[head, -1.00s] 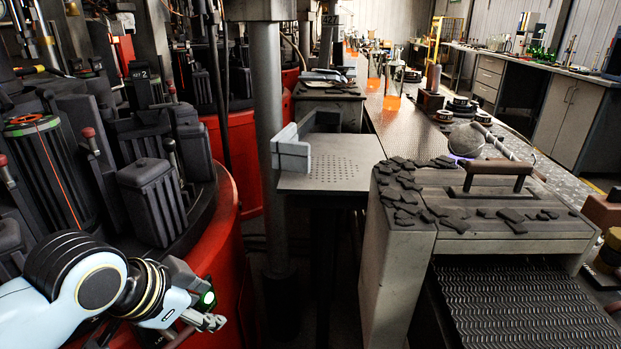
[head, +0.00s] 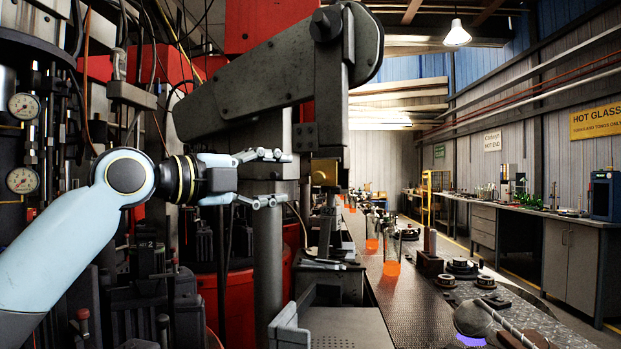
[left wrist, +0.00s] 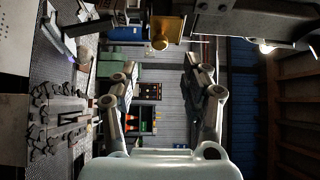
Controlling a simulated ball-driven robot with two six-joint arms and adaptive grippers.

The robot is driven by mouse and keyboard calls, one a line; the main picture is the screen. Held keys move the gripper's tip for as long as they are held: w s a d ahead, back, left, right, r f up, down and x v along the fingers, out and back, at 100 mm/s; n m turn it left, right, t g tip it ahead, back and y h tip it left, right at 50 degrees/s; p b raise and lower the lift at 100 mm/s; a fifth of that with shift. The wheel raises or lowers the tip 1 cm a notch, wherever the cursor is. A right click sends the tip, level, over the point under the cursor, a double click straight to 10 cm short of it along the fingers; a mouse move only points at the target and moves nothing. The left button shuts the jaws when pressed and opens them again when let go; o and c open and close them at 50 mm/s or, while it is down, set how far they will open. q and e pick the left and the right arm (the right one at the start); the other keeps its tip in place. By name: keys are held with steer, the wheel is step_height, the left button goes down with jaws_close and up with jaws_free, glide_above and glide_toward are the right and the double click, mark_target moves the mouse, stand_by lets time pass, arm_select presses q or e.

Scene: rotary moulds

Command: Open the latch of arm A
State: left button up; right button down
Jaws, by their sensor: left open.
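A large grey machine arm (head: 250,85) reaches across the upper middle of the head view and ends in a hanging vertical column. A small brass-coloured block (head: 324,172) sits low on that column; it looks like the latch, but I see no letter naming the arm. A brass piece with a round knob (left wrist: 163,33) shows at the top of the left wrist view. My left gripper (head: 277,178) is open and empty, fingers pointing right, to the left of the brass block with a gap between. In the left wrist view nothing is between its fingers (left wrist: 160,85). My right gripper is out of view.
A grey post (head: 268,270) stands below my left gripper. Red machinery with gauges (head: 24,106) fills the left side. A long bench (head: 400,300) with orange-filled vessels runs back on the right. The air above it is open.

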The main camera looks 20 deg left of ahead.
mark_target(316, 178)
arm_select(q)
steer(key=p+x, duration=0.1)
steer(key=x, duration=0.6)
steer(key=shift+w+d+p, duration=0.2)
steer(key=shift+w+p, duration=0.05)
steer(key=shift+p, duration=0.1)
steer(key=shift+w+d, duration=0.2)
steer(key=shift+w, duration=0.15)
steer(key=shift+f, duration=0.1)
steer(key=shift+c, duration=0.3)
jaws_close()
